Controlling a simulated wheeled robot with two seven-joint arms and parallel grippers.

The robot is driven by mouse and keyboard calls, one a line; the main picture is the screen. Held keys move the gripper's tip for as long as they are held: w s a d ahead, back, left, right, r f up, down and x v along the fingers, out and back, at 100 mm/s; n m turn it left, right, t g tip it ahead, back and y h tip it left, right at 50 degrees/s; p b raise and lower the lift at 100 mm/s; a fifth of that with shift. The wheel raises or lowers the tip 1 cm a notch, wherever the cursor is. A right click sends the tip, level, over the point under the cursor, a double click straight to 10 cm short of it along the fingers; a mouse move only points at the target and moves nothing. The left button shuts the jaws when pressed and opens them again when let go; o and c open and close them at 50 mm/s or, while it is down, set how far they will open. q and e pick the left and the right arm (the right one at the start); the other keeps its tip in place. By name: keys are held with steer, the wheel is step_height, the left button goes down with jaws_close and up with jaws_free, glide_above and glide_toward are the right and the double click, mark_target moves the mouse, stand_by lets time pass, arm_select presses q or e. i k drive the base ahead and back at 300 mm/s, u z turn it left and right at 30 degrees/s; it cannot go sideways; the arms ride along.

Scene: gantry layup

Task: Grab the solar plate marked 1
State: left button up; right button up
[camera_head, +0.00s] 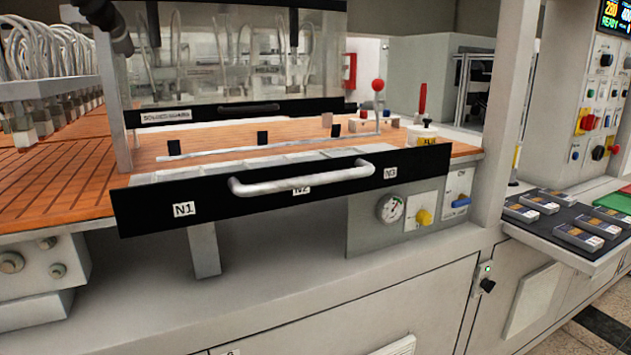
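I see no plate that I can read as marked 1. A black drawer front (150,200) with a silver bar handle (300,180) crosses the middle, with labels N1 (184,209), N2 and N3 (390,173). Behind it lies a pale, segmented tray or strip (240,162), mostly hidden by the drawer front, so I cannot tell what it holds. Neither of my grippers can be made out in this view.
An orange slotted table (60,185) stretches left under rows of fittings. A clear guard (230,55) stands behind the drawer. At right, a dark shelf (545,232) bears several small labelled blocks (578,236), below a control panel (605,90). A gauge (390,208) sits below the drawer.

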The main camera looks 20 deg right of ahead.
mark_target(578, 237)
steer(key=z, duration=3.4)
steer(key=i, duration=1.05)
steer(key=u, duration=3)
